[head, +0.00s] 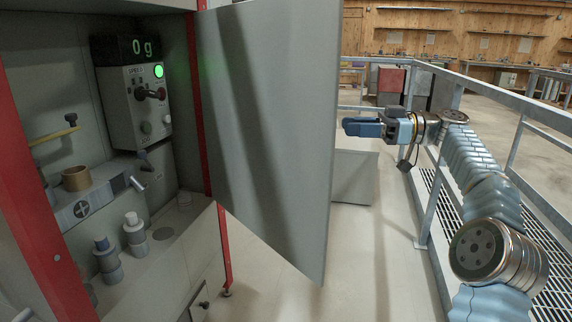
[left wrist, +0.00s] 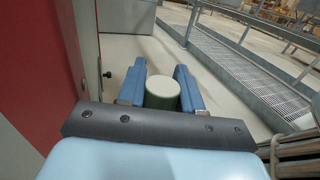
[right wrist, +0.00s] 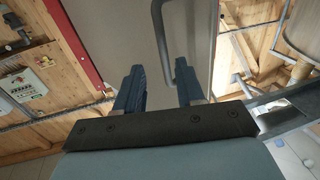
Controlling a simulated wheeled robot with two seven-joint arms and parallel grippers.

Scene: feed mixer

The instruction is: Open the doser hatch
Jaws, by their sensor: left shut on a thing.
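The large grey door (head: 270,130), which looks like the hatch, stands swung open beside the red-framed cabinet in the head view. A grey panel (right wrist: 120,30) with a bent bar handle (right wrist: 162,45) shows in the right wrist view. My right gripper (head: 350,127) is just right of the door's free edge in the head view; its fingers (right wrist: 160,90) are apart with nothing clearly between them, and the handle appears beyond them. My left gripper (left wrist: 162,88) is out of the head view. It is shut on a dark green cylinder with a pale top (left wrist: 162,94).
The cabinet holds a control box (head: 140,105) with a green light, a display (head: 132,49) reading 0 g, and several small canisters (head: 134,228). A metal railing (head: 450,95) runs along the right, near my right arm. Open floor lies beyond the door.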

